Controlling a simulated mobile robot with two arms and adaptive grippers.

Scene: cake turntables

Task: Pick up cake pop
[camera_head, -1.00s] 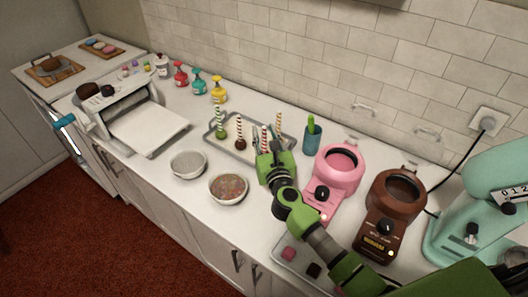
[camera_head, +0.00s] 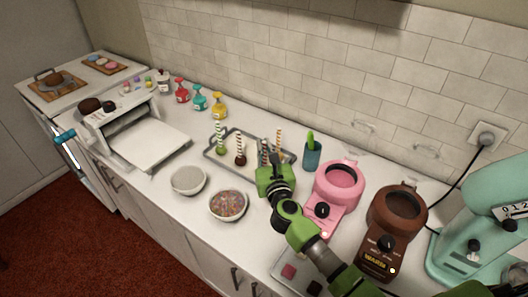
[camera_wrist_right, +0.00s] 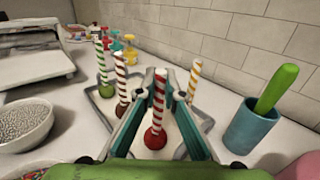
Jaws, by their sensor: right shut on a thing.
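Several cake pops with striped sticks stand upright, ball down, on a metal tray (camera_head: 213,154). In the head view a green-ball pop (camera_head: 221,143) and a brown-ball pop (camera_head: 240,152) are left of my right gripper (camera_head: 266,158). In the wrist view my right gripper (camera_wrist_right: 158,110) has its fingers on both sides of a red-and-white striped cake pop (camera_wrist_right: 156,138) with a dark red ball, and is shut on its stick. A yellow-striped pop (camera_wrist_right: 193,82) stands just right of the fingers. My left gripper is not in view.
A teal cup (camera_head: 312,155) with a green handle stands right of the tray. Pink (camera_head: 335,195) and brown (camera_head: 395,225) machines are beside my right arm. Two bowls, white (camera_head: 188,181) and sprinkle-filled (camera_head: 228,205), are in front of the tray. Coloured bottles (camera_head: 199,99) stand behind left.

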